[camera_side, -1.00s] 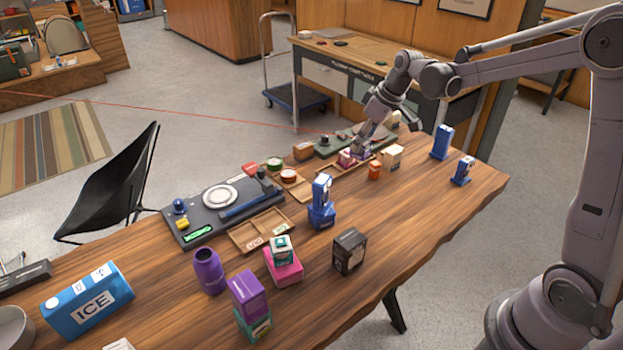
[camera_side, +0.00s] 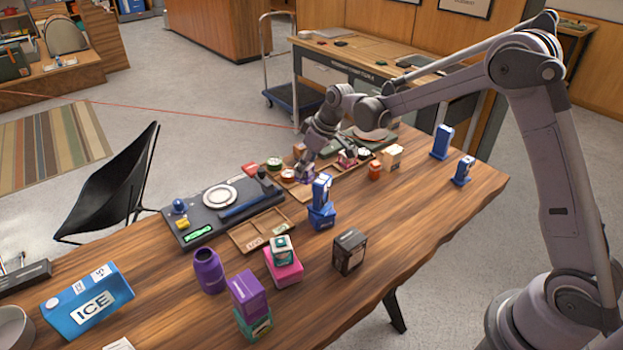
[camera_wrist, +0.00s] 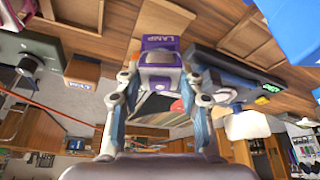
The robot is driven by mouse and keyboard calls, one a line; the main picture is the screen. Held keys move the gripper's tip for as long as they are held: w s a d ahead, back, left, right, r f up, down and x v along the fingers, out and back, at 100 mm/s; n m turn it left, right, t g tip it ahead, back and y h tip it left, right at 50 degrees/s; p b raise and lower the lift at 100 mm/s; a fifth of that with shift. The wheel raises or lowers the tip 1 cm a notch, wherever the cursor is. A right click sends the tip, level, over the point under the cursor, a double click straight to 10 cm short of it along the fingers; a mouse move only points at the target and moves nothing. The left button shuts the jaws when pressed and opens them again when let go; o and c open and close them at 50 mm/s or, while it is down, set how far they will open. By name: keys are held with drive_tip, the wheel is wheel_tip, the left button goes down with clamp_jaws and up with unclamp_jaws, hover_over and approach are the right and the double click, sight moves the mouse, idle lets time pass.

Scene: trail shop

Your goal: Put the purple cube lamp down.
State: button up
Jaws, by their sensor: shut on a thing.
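The purple cube lamp (camera_wrist: 160,57), purple and white with a "LAMP" label, is between the fingers of my gripper (camera_wrist: 160,78) in the wrist view. The gripper is shut on it. I cannot tell whether the lamp touches the tray.
A blue boxed item (camera_side: 321,215) stands close in front of the middle tray. A dark mat with tools (camera_side: 215,218) lies to the left. Another divided tray (camera_side: 246,238) is nearer the camera, partly empty. The table's right front is clear.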

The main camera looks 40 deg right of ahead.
sight(305, 177)
drive_tip(key=shift+a+f, duration=0.1)
drive_tip(key=shift+f, duration=2)
drive_tip(key=o, duration=1.2)
drive_tip(key=shift+f, duration=0.1)
drive_tip(key=v, duration=1.2)
drive_tip(key=s+r+m+t+h, duration=0.1)
drive_tip(key=s+r, duration=0.2)
drive_tip(key=s, duration=0.4)
drive_tip(key=s+r+m, duration=0.1)
drive_tip(key=s+r, duration=0.3)
drive_tip(key=s, duration=0.2)
drive_tip(key=s+f+m+t, duration=0.2)
drive_tip(key=s+f, duration=0.1)
drive_tip(key=s, duration=1)
drive_tip(key=shift+a+m+h, duration=0.2)
drive_tip(key=shift+m+h, duration=0.1)
drive_tip(key=shift+h, duration=0.1)
